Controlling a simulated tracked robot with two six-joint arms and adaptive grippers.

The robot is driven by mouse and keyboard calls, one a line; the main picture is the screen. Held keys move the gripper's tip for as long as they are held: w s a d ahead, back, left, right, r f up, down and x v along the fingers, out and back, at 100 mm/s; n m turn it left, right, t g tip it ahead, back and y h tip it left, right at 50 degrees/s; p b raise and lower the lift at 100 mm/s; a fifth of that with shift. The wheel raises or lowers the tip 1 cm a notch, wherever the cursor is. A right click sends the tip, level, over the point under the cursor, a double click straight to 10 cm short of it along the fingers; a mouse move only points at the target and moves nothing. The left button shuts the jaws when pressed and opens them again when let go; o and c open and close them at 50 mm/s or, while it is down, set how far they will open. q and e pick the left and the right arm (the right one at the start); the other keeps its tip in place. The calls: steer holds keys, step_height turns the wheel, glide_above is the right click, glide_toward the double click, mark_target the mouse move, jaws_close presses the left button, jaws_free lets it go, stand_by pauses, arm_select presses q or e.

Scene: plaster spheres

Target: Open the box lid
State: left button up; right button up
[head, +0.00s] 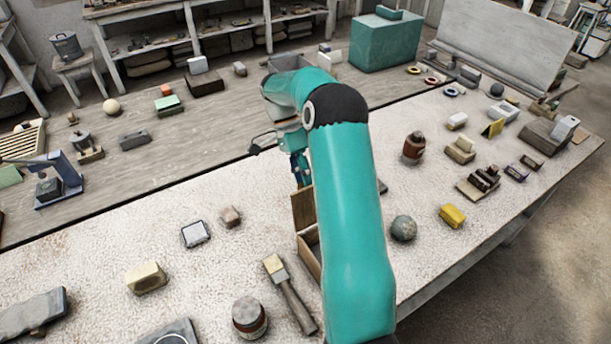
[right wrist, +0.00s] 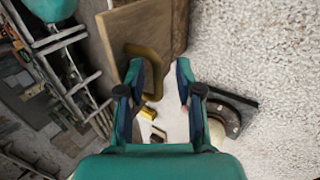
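A brown wooden box (head: 309,262) stands on the pale speckled worktop, partly hidden behind my right arm. Its lid (head: 302,210) looks raised, close to upright, at the box's far side. My right gripper (head: 303,178) is just above and behind the lid; its fingertips are hard to see there. In the right wrist view, my right gripper (right wrist: 158,82) has its two fingers apart. A brown board (right wrist: 140,28), seemingly the lid, with a brass-coloured handle (right wrist: 152,54) lies just beyond the fingertips. The handle is near the left finger; I cannot tell whether they touch. My left gripper is not in view.
A brush (head: 290,295) and a round jar (head: 249,317) are in front of the box.

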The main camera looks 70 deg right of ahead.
steer(key=shift+r, duration=0.15)
steer(key=v, duration=0.7)
steer(key=shift+r, duration=0.15)
steer(key=shift+w, duration=0.1)
stand_by(0.6)
